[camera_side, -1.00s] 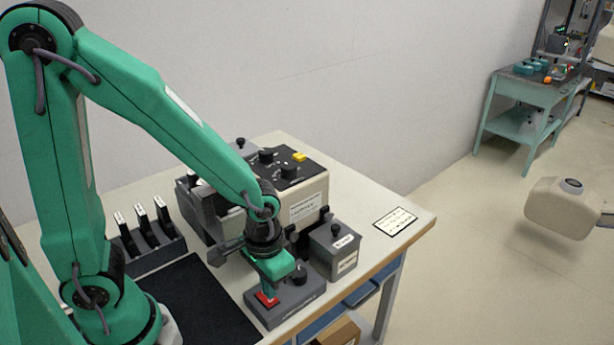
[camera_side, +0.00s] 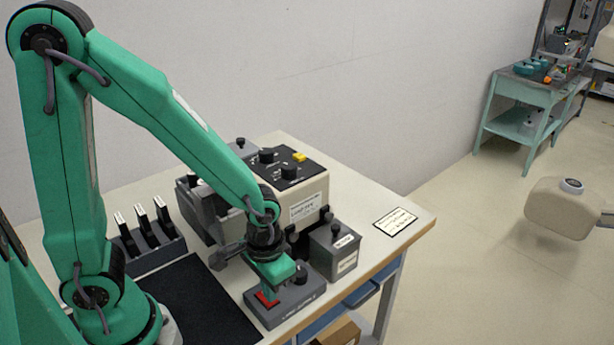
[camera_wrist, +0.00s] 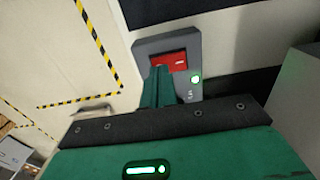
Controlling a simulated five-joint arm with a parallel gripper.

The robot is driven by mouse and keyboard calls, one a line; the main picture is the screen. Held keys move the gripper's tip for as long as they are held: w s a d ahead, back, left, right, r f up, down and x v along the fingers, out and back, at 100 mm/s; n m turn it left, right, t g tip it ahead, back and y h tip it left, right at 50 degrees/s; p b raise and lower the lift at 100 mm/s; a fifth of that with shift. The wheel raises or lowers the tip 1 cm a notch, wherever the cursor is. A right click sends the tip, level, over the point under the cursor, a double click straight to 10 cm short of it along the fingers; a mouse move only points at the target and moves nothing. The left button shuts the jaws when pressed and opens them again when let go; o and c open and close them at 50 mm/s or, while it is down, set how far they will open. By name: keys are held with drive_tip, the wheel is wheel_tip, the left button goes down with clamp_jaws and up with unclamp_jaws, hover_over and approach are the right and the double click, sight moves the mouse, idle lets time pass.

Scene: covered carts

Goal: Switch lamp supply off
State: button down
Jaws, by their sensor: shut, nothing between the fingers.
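The lamp supply is a grey box (camera_side: 287,311) with a red rocker switch (camera_side: 266,299) and a black knob on top, near the front edge of the table. In the wrist view the red switch (camera_wrist: 170,62) shows just beyond my fingertips, and a green light (camera_wrist: 196,79) glows beside it on the box. My gripper (camera_side: 268,290) is shut and empty, pointing down at the switch. It also shows in the wrist view (camera_wrist: 158,72), its tips overlapping the switch's near edge. I cannot tell whether they touch it.
A small grey box (camera_side: 335,252) and a larger cream unit (camera_side: 308,205) with knobs stand close behind. A black mat (camera_side: 203,305) lies to the left, with a rack of upright handles (camera_side: 150,254) beyond it. A label card (camera_side: 396,221) lies on the right.

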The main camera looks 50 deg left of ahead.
drive_tip(key=shift+f, duration=0.45)
idle(0.4)
drive_tip(key=shift+r, duration=3.5)
drive_tip(key=s+a+r+t, duration=0.3)
drive_tip(key=a+r+t, duration=0.2)
drive_tip(key=a+r, duration=0.4)
wheel_tip(320, 180, up, 5)
drive_tip(key=shift+f+t, duration=0.2)
drive_tip(key=shift+t, duration=0.1)
